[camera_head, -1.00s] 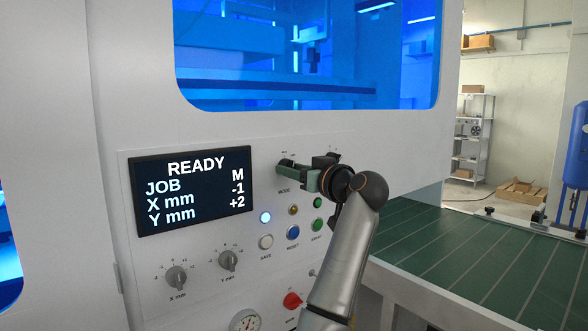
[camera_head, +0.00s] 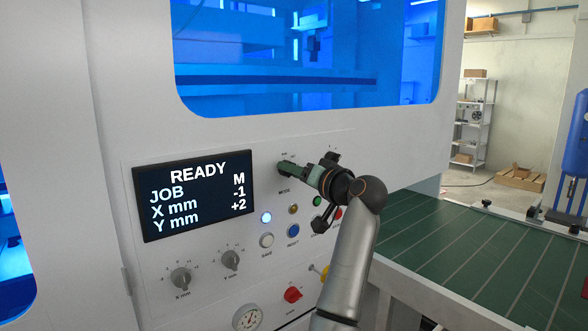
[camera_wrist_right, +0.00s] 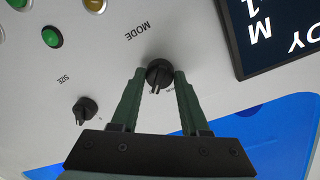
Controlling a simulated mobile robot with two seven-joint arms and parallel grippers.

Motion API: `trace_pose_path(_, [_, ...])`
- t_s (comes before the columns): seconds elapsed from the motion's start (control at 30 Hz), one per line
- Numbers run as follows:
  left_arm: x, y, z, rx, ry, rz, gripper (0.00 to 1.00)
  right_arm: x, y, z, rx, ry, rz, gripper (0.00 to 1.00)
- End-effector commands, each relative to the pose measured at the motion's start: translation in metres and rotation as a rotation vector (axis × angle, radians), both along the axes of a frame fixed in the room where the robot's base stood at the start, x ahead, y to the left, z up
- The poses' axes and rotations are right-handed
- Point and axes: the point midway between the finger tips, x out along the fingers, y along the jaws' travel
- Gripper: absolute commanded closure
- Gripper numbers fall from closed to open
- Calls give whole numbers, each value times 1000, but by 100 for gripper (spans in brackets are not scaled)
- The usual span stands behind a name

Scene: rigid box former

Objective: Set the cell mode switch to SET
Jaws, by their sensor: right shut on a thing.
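The cell mode switch (camera_wrist_right: 158,74) is a small black rotary knob under the MODE label in the right wrist view, on the light machine panel. My right gripper (camera_head: 287,169) is at it, with its green fingers on either side of the knob, shut on it. In the head view the fingers mostly hide the knob. The words around the knob are partly covered or too small to read. The display (camera_head: 193,195) reads READY, JOB M, X mm -1, Y mm +2. My left gripper is not in view.
The SIZE knob (camera_wrist_right: 85,110) is close beside the mode switch. Several push buttons, including a blue one (camera_head: 293,230), lie below it. Two grey X and Y dials (camera_head: 181,279) and a red knob (camera_head: 292,294) are lower. A green conveyor (camera_head: 460,250) is at right.

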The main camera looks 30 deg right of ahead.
Motion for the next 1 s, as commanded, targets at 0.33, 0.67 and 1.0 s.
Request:
trace_pose_path(0.33, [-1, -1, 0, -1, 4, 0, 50, 0, 0, -3, 5, 6, 1, 100])
trace_pose_path(0.67, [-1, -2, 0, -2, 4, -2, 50, 0, 0, -1, 4, 3, 1, 25])
trace_pose_path(1.0, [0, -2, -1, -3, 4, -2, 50, -5, -1, 0, 3, -1, -2, 25])
